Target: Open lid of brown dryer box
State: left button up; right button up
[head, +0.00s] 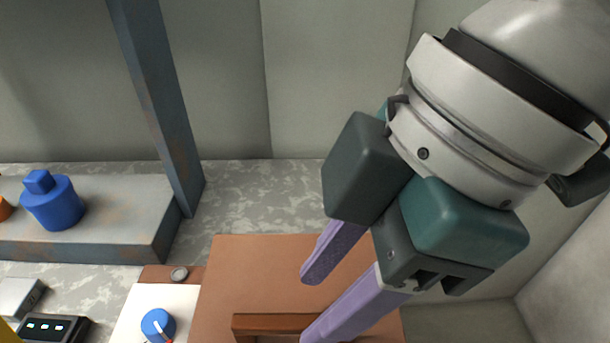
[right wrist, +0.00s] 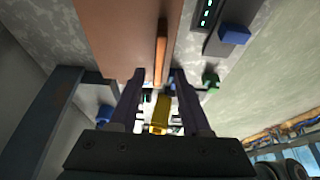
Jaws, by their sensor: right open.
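The brown dryer box (head: 240,272) is at the bottom middle of the head view, its flat brown top in sight and its lower part cut off by the frame. A wooden bar handle (head: 270,322) lies across it near the bottom edge. The lid looks down. My right gripper (head: 308,305) is open over the right part of the box, its purple fingers pointing down at the handle's right end. In the right wrist view the handle (right wrist: 161,50) lines up with the gap between the fingers (right wrist: 158,76), which hold nothing. Contact cannot be told. My left gripper is not in view.
A white panel with a blue knob (head: 158,325) adjoins the box's left side. A grey shelf (head: 100,220) with a blue container (head: 53,203) and a blue-grey post (head: 160,100) stand at the left. A dark device (head: 50,328) sits at lower left. Walls close off the back and right.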

aim_at(297, 321)
jog(key=shift+x, duration=1.55)
jog(key=shift+w, duration=0.1)
grip_shut()
